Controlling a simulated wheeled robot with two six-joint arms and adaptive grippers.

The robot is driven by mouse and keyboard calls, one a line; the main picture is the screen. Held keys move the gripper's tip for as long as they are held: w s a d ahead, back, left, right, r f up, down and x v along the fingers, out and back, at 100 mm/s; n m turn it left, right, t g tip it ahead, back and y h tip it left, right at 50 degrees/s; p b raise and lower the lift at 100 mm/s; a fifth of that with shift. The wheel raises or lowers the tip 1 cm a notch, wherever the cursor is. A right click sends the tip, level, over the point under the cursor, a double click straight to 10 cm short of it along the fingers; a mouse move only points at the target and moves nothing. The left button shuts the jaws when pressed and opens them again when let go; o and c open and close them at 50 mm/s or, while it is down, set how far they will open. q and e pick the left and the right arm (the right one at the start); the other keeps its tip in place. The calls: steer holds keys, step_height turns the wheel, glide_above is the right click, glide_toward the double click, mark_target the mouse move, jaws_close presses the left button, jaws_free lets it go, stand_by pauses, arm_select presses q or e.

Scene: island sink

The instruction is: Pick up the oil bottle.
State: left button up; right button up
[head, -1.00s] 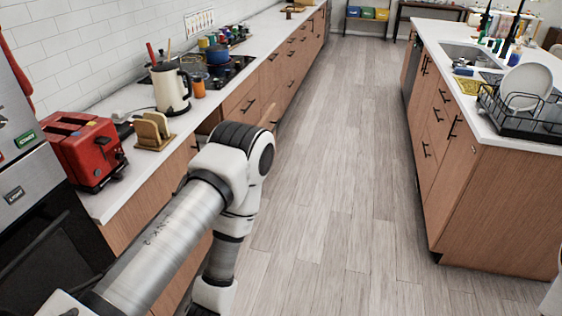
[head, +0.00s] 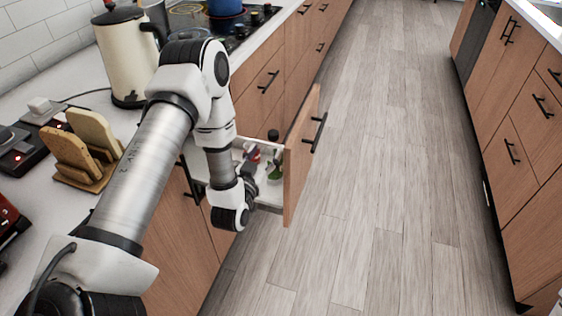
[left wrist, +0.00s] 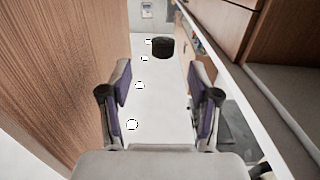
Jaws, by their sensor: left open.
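An open drawer (head: 302,165) juts out from the left counter in the head view. In it stands a dark-capped item (head: 273,135), partly hidden; I cannot tell for sure that it is the oil bottle. A round black top (left wrist: 162,47) shows beyond my fingers in the left wrist view. My left gripper (left wrist: 160,92) is open and empty, its two purple-padded fingers apart, with the black top ahead of the gap and not between them. In the head view my left arm reaches down beside the drawer, and its fingers are hidden. My right gripper is not in view.
Small red-and-blue (head: 252,153) and green (head: 275,172) items lie in the drawer. On the counter are a cream kettle (head: 125,55), a wooden stand (head: 80,160) and a blue pot (head: 225,8). The grey floor (head: 370,150) to the right is clear.

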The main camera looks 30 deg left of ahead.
mark_target(272, 137)
arm_select(q)
steer(key=x, duration=0.3)
steer(key=shift+w+a+r, duration=0.1)
steer(key=shift+a+r, duration=0.2)
steer(key=shift+w+r, duration=0.25)
steer(key=shift+r, duration=0.05)
steer(key=x, duration=0.5)
steer(key=shift+s+f, duration=0.1)
steer(key=shift+f, duration=0.15)
steer(key=shift+s+r, duration=0.15)
jaws_close()
